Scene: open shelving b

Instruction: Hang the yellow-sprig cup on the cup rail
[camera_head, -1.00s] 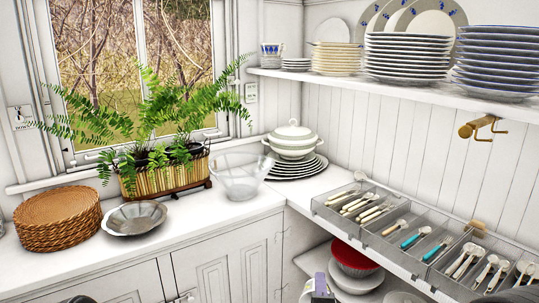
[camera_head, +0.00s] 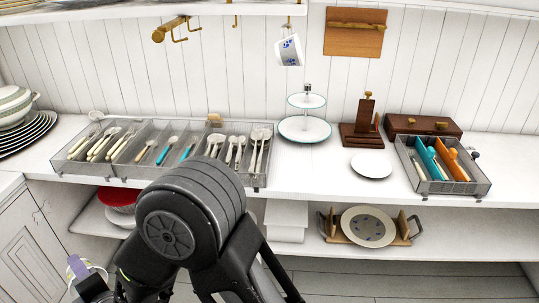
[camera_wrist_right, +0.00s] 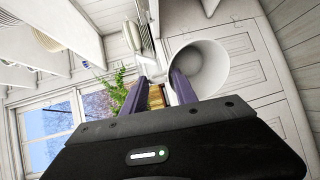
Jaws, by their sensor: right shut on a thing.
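My right gripper (camera_head: 76,267), with purple fingers, is low at the bottom left of the head view, in front of the counter. It is shut on a white cup (camera_head: 92,279), mostly hidden by the gripper. In the right wrist view the cup (camera_wrist_right: 203,68) shows its open mouth beside the purple fingers (camera_wrist_right: 160,92); its sprig pattern cannot be made out. A brass bar with hooks (camera_head: 172,28) is on the wall, and more hooks hang under the shelf edge. A blue-patterned cup (camera_head: 289,50) hangs from one. I cannot tell which is the cup rail. My left gripper is out of view.
Cutlery trays (camera_head: 130,182) line the counter below the hooks. A two-tier stand (camera_head: 306,128), a small plate (camera_head: 371,164) and another cutlery tray (camera_head: 446,187) stand to the right. My black right arm crosses the front middle. A lower shelf holds dishes.

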